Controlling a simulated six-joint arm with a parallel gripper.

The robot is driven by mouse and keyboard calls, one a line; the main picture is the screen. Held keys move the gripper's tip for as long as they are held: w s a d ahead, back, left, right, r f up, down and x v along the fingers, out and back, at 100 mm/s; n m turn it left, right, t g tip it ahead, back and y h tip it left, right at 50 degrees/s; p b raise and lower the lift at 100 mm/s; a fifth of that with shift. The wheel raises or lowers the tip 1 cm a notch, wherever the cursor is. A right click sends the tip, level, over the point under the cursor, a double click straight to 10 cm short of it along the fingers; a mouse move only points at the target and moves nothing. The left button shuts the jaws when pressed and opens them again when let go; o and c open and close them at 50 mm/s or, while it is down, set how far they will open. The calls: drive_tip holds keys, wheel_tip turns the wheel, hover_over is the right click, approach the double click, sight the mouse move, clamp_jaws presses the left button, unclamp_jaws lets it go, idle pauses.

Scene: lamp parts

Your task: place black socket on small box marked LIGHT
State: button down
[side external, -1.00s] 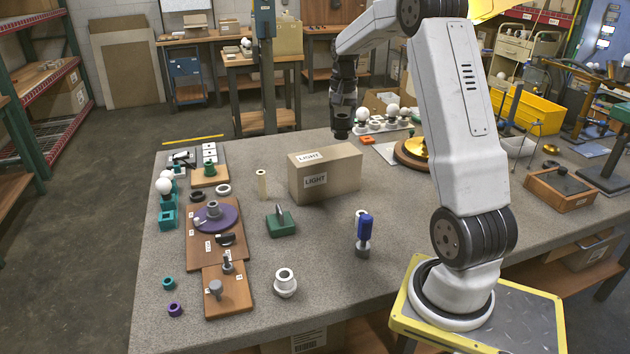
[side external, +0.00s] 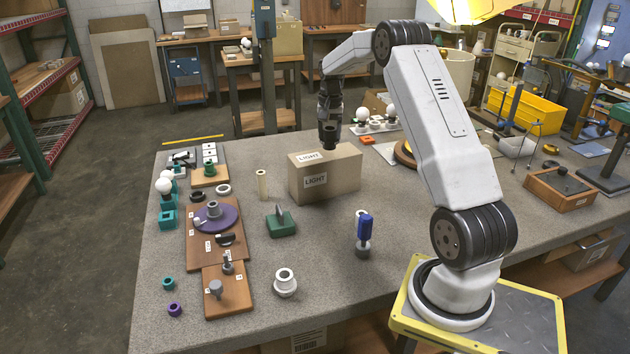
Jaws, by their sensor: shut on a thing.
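The small cardboard box marked LIGHT (side external: 340,178) stands upright near the middle of the table, with white labels on its top and front. My gripper (side external: 329,132) points down above the back part of the box top. It is shut on the black socket (side external: 329,142), a short dark cylinder held upright. The socket's lower end is close to the box top; I cannot tell whether it touches. The fingers are dark and small here, so their detail is hard to see.
Bulbs in a holder (side external: 374,123) stand just behind and right of the box. A cream tube (side external: 262,184) and a green block (side external: 280,222) are to its left and front. A blue-handled tool (side external: 364,232) stands in front. Wooden boards with parts (side external: 227,290) lie at left.

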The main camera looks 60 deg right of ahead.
sight(329, 142)
drive_tip(key=shift+w+d+f, duration=0.15)
drive_tip(key=shift+w+f, duration=0.05)
drive_tip(key=shift+f, duration=1.6)
drive_tip(key=shift+f, duration=0.1)
drive_tip(key=shift+c, duration=0.4)
unclamp_jaws()
wheel_tip(329, 142, up, 12)
